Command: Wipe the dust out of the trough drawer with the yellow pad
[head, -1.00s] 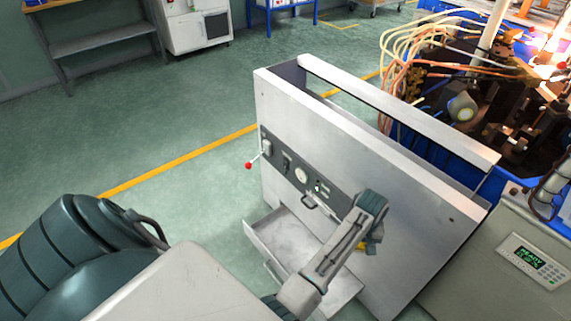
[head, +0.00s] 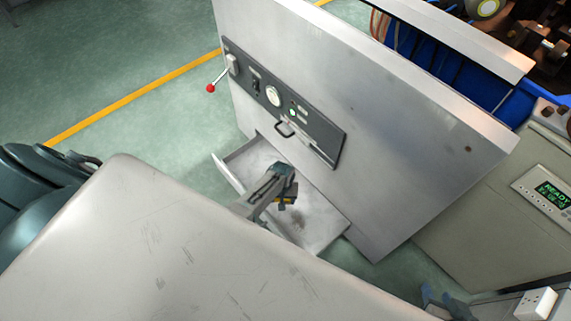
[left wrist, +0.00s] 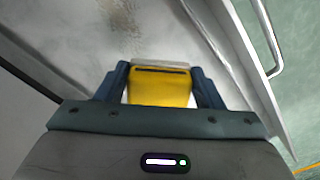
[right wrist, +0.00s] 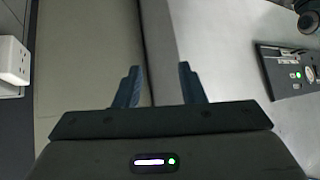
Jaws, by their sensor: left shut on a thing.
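The trough drawer (head: 322,232) stands pulled out at the foot of the grey cabinet, and its pale floor also shows in the left wrist view (left wrist: 185,45). A brownish dust patch (head: 297,219) lies on that floor; it shows at the top of the left wrist view (left wrist: 122,22). My left gripper (left wrist: 160,80) is shut on the yellow pad (left wrist: 160,90) over the drawer. I cannot tell if the pad touches the floor. My right gripper (right wrist: 157,82) is open and empty; part of it shows at the lower right of the head view (head: 445,300).
The cabinet front (head: 385,130) rises behind the drawer, with a dark control panel (head: 285,110) and a red-knobbed lever (head: 212,87). A control box with a green display (head: 552,195) and a white socket box (head: 537,303) are at the right.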

